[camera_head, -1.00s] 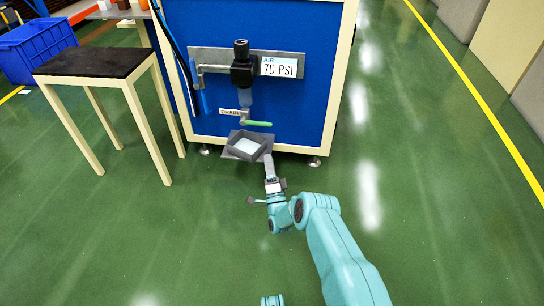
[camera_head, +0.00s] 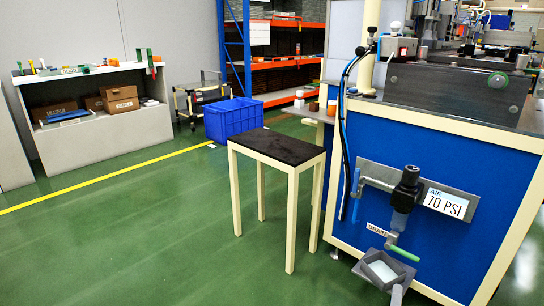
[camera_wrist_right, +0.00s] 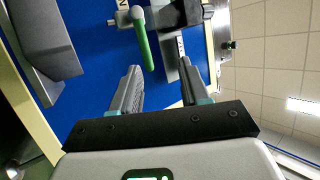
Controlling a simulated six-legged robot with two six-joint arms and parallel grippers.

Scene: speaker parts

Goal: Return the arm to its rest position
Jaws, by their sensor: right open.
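The rest of that arm is out of the picture. In the right wrist view the same gripper (camera_wrist_right: 160,68) has its two fingers apart with nothing between them. The green drain lever (camera_wrist_right: 143,42) shows beyond the fingertips there; I cannot tell how far off it is. The lever (camera_head: 403,253) also shows above the tray in the head view. My left gripper is not in view.
The blue machine panel (camera_head: 440,150) with the air regulator (camera_head: 407,187) and its 70 PSI label stands at the right. A dark-topped stool (camera_head: 280,146) stands left of it. A blue crate (camera_head: 234,118) sits behind. The green floor at lower left is clear.

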